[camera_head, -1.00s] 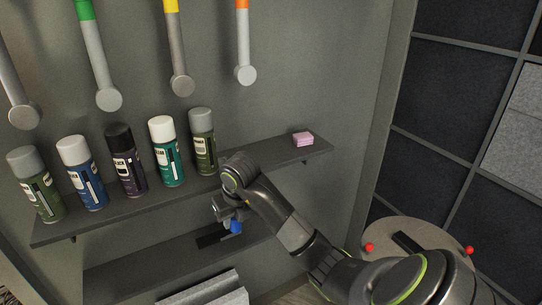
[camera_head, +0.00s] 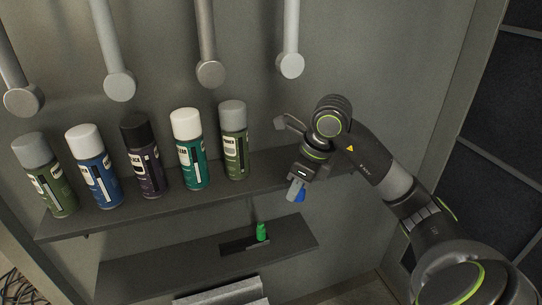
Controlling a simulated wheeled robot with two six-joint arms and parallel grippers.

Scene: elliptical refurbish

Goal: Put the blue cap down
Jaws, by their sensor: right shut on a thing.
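My right gripper (camera_head: 296,188) is shut on the blue cap (camera_head: 300,195). In the picture the gripper points downward in front of the right part of the upper shelf, above and to the right of the lower shelf (camera_head: 150,272). The cap appears clear of both shelves. My left gripper is not in view.
Several spray cans, including a blue one (camera_head: 94,168) and a teal one (camera_head: 190,150), stand on the upper shelf (camera_head: 110,218). A small green object (camera_head: 262,232) stands by a dark slot (camera_head: 240,246) on the lower shelf. Grey rods (camera_head: 208,40) hang above.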

